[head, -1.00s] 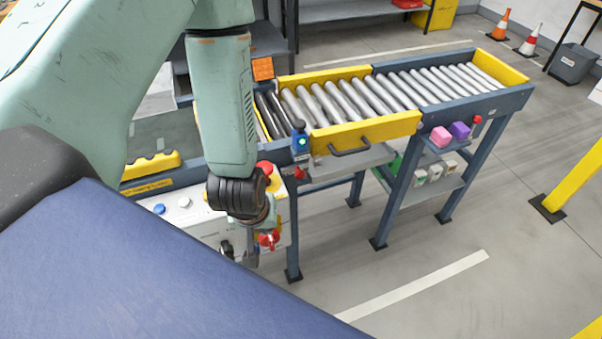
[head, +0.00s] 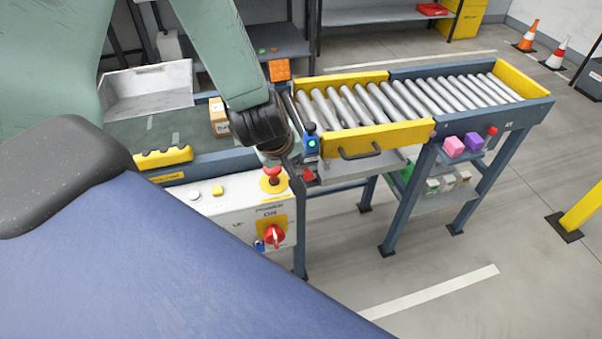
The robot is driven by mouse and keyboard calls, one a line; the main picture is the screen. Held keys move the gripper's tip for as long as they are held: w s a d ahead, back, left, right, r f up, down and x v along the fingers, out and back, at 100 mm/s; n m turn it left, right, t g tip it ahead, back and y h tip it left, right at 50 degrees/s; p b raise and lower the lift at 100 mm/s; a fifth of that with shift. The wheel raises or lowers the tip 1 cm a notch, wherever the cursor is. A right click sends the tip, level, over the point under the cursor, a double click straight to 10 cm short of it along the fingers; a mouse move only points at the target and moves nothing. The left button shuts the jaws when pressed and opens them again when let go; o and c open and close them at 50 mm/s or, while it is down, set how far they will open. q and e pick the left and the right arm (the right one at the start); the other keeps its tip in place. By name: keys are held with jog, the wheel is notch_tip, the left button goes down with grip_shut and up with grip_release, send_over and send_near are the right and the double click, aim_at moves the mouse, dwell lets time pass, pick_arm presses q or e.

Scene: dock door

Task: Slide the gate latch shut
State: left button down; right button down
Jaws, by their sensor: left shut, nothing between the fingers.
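The yellow gate (head: 378,140) of the roller conveyor has a dark handle (head: 360,152) on its near side and looks level with the rollers. At its left end stands a blue post unit (head: 311,145) with a green light. A small red part (head: 309,175) below it may be the latch knob; the latch bolt itself is too small and covered to make out. My left gripper (head: 296,176) is shut and empty, just left of this red part, partly hidden by its own wrist. I cannot tell whether it touches anything. My right gripper is out of view.
A control panel (head: 225,207) with a red mushroom button (head: 272,174) and red rotary switch (head: 275,236) lies below and left of my gripper. A cardboard box (head: 218,117) sits on the belt behind my wrist.

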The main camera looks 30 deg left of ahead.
aim_at(306, 172)
pick_arm(q)
jog(key=shift+w+a+f, duration=0.1)
jog(key=shift+f, duration=0.3)
jog(key=d+b+x, duration=0.1)
jog(key=b+x, duration=0.2)
jog(key=x, duration=0.6)
jog(key=shift+a+b, duration=0.35)
jog(key=shift+b, duration=0.05)
jog(key=shift+w+f, duration=0.1)
jog(key=shift+w, duration=0.1)
